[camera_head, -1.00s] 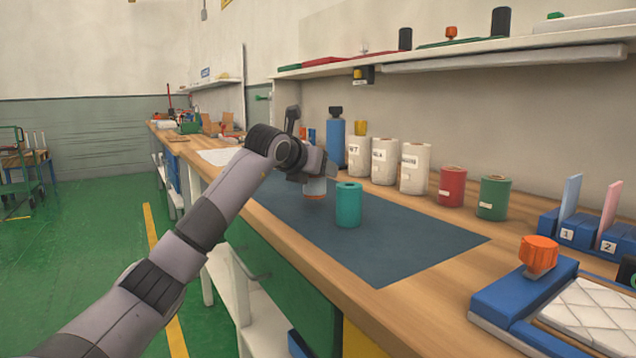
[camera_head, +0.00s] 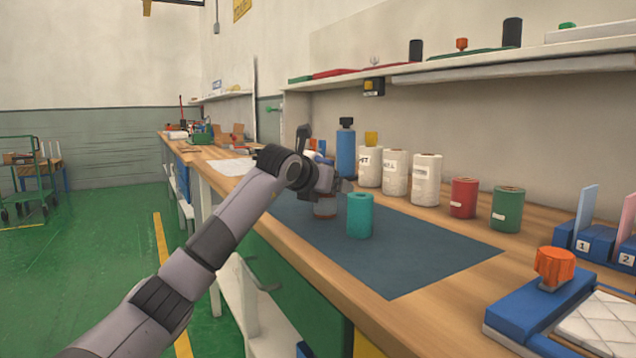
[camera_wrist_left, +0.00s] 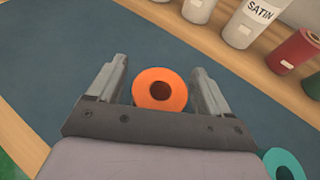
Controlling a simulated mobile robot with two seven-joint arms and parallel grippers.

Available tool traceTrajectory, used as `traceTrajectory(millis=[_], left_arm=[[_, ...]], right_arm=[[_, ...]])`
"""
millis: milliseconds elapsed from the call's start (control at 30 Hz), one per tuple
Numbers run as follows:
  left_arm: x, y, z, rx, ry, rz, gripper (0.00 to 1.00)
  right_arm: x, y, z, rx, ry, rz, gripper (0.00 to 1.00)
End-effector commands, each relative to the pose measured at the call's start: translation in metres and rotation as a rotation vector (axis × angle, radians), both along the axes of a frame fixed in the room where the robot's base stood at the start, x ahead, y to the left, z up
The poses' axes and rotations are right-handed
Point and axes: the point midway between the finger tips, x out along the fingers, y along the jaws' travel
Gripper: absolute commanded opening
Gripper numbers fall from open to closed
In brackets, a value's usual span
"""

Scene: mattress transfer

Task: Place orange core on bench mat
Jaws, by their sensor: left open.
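The orange core (camera_wrist_left: 161,89) shows in the left wrist view as a short ring seen from above, between my left gripper's two fingers. My left gripper (camera_wrist_left: 160,72) is open, with a gap visible on each side of the core. In the head view the core (camera_head: 325,208) is upright on the dark blue bench mat (camera_head: 420,255), just under my left gripper (camera_head: 328,190), which partly hides its top. A teal core (camera_head: 360,216) stands on the mat just right of it; its rim shows in the left wrist view (camera_wrist_left: 284,165). My right gripper is not in view.
Behind the mat stand a blue bottle (camera_head: 345,152), several white rolls (camera_head: 426,180), a red roll (camera_head: 464,198) and a green roll (camera_head: 508,210). A blue fixture with an orange knob (camera_head: 554,265) is at the right. The mat's front right part is clear.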

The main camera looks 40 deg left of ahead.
Motion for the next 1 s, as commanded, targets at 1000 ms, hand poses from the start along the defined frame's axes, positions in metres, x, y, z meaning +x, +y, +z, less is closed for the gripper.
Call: traceTrajectory(millis=[1000], left_arm=[[-0.107,-0.026,0.045,0.0,0.0,0.0,0.8]], right_arm=[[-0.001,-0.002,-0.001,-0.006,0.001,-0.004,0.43]])
